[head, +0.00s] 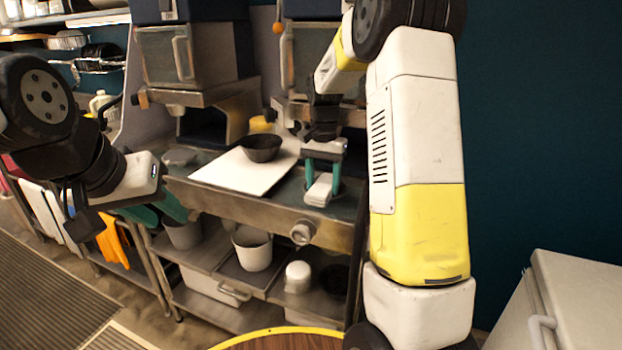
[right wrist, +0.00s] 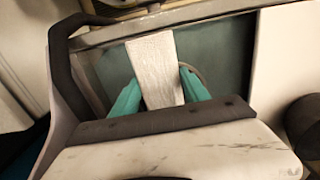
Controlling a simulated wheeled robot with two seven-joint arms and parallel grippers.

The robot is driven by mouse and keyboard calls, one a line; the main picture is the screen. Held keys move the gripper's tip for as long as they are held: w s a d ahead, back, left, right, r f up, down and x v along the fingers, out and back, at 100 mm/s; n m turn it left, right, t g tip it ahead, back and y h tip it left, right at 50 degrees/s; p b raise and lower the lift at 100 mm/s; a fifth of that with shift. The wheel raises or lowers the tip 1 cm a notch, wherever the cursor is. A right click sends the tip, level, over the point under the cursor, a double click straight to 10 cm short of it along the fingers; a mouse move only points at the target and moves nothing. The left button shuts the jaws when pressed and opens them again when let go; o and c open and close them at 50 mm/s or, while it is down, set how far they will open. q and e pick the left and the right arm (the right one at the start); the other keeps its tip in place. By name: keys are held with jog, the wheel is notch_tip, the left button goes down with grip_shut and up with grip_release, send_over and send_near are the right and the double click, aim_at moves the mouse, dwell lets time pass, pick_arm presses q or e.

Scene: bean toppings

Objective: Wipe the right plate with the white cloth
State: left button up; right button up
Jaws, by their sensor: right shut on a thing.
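My right gripper (head: 322,188) is shut on the folded white cloth (head: 318,194), low over the right end of the steel counter. The cloth also shows between the teal fingers in the right wrist view (right wrist: 158,72). I cannot tell whether the cloth touches the surface under it. A thin curved rim shows just right of the cloth in the right wrist view; it may be the right plate, mostly hidden by the cloth and gripper. My left gripper (head: 158,211) is open and empty, in front of the counter's left end.
A white board (head: 228,172) lies on the counter (head: 270,213), left of my right gripper. A dark bowl (head: 262,149) stands at the board's back. Pots (head: 252,250) stand on the shelf below. A round wooden table (head: 285,341) is at the bottom, and a white chest (head: 575,300) at the right.

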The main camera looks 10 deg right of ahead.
jog(key=shift+w+d+r, duration=0.1)
jog(key=shift+w+d, duration=0.3)
jog(key=shift+d, duration=0.1)
jog(key=shift+s+a, duration=1)
jog(key=shift+s, duration=0.1)
jog(key=shift+f, duration=0.2)
jog(key=shift+r, duration=1.55)
jog(key=s+a+r, duration=0.2)
jog(key=s+a, duration=0.3)
jog(key=s, duration=0.2)
jog(key=shift+s, duration=0.3)
jog(key=shift+a, duration=0.15)
